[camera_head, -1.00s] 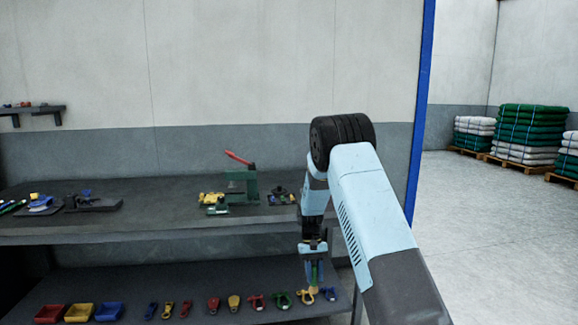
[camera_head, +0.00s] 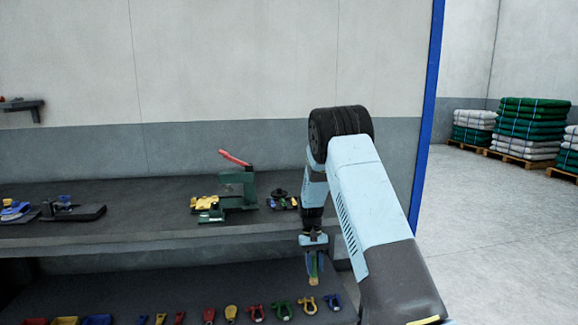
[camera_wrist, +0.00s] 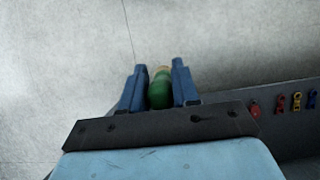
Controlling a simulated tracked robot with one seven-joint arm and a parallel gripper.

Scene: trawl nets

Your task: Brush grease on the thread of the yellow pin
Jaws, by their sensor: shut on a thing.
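My gripper (camera_head: 314,268) hangs above the right part of the lower shelf, pointing down. Its blue fingers are shut on a green-handled thing with a tan end, which looks like the grease brush (camera_wrist: 160,92). In the wrist view the brush sits between the two fingers, with pale floor beyond it. A small yellow piece (camera_head: 160,319) lies on the lower shelf between a blue and a red one, cut by the picture's bottom edge. It may be the yellow pin; its thread is too small to make out. My gripper is to its right and apart from it.
The lower shelf also bears shackles, including a green one (camera_head: 282,309) and a yellow one (camera_head: 307,304), and coloured bins at left. The bench top (camera_head: 140,215) carries a green press with a red lever (camera_head: 235,157) and yellow parts (camera_head: 203,202). Open floor (camera_head: 490,230) lies at right.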

